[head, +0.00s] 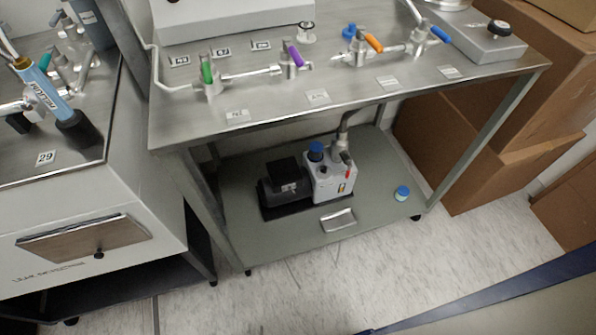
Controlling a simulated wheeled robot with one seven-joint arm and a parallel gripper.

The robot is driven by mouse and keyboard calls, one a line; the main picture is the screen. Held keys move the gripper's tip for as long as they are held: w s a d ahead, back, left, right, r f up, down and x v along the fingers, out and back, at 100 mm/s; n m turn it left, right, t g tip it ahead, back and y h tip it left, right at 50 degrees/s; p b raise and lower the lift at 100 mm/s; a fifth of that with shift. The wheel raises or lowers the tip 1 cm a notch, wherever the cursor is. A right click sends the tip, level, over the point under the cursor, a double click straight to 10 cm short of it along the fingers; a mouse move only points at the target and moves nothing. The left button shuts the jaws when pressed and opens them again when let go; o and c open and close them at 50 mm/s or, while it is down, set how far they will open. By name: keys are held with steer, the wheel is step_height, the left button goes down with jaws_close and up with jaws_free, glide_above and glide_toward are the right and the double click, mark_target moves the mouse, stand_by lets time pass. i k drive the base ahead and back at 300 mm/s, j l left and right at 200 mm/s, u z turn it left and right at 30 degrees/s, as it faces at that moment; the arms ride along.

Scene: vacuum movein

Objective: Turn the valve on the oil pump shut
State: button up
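The oil pump (331,182) stands on the lower shelf of the metal cart, with a black motor body on its left and a pale grey block on its right. A blue cap (316,151) sits on top of the block. A metal fitting (341,148) beside the cap joins a hose that rises towards the underside of the upper shelf. A small red part (348,173) shows on the block's right side. I cannot tell which part is the valve or whether it is open or shut. My gripper is not in view.
The upper shelf (200,130) overhangs the pump and carries a manifold with green, purple, orange and blue handles. A cart leg (500,118) stands at right. Cardboard boxes (480,170) stand right.

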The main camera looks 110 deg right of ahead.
mark_target(349, 165)
steer(key=z, duration=3.2)
